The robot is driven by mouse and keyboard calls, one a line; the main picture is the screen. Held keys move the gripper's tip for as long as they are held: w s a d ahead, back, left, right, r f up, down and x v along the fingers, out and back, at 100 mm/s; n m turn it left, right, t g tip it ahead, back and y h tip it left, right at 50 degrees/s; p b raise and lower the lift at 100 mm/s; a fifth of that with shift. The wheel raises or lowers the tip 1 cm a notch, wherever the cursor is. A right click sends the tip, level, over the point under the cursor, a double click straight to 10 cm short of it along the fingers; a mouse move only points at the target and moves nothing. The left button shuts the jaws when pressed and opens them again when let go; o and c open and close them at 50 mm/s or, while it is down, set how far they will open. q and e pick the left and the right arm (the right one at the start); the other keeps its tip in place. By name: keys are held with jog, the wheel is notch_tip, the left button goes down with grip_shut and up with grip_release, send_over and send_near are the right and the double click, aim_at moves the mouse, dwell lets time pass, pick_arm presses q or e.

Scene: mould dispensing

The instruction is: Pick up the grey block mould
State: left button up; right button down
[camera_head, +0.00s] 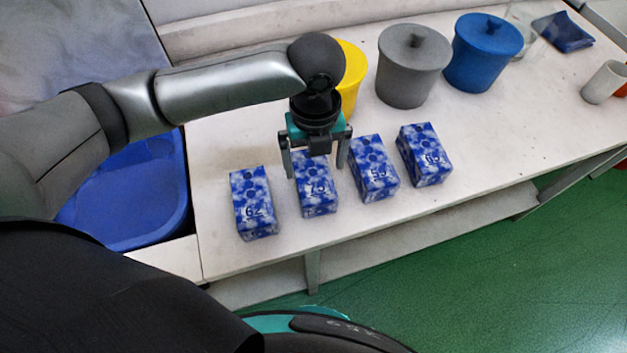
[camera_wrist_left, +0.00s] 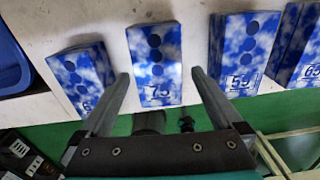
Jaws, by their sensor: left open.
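Several block moulds stand in a row on the white table, all mottled blue and white rather than grey: one marked 62 (camera_head: 252,205), one marked 75 (camera_head: 319,198), one marked 55 (camera_head: 373,168) and one marked 65 (camera_head: 424,155). My left gripper (camera_head: 315,168) is open and empty above the block marked 75, partly covering its far end. In the left wrist view the fingers (camera_wrist_left: 160,76) point toward the block marked 75 (camera_wrist_left: 155,68), which shows between the fingertips. I cannot tell how high they are above it. My right gripper is not in view.
Behind the row stand a yellow pot (camera_head: 350,82), a grey lidded pot (camera_head: 412,75) and a blue lidded pot (camera_head: 484,58). A white cup (camera_head: 604,83) and a dark blue cloth (camera_head: 563,32) lie farther right. A blue tub (camera_head: 130,215) is at left.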

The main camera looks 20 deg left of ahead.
aim_at(313, 174)
pick_arm(q)
jog(key=f, duration=0.3)
jog(key=f+b, duration=0.1)
jog(key=f, duration=0.2)
jog(key=shift+s+a, duration=0.1)
jog(key=shift+s, duration=0.1)
jog(key=shift+r, duration=0.15)
grip_shut()
dwell(0.5)
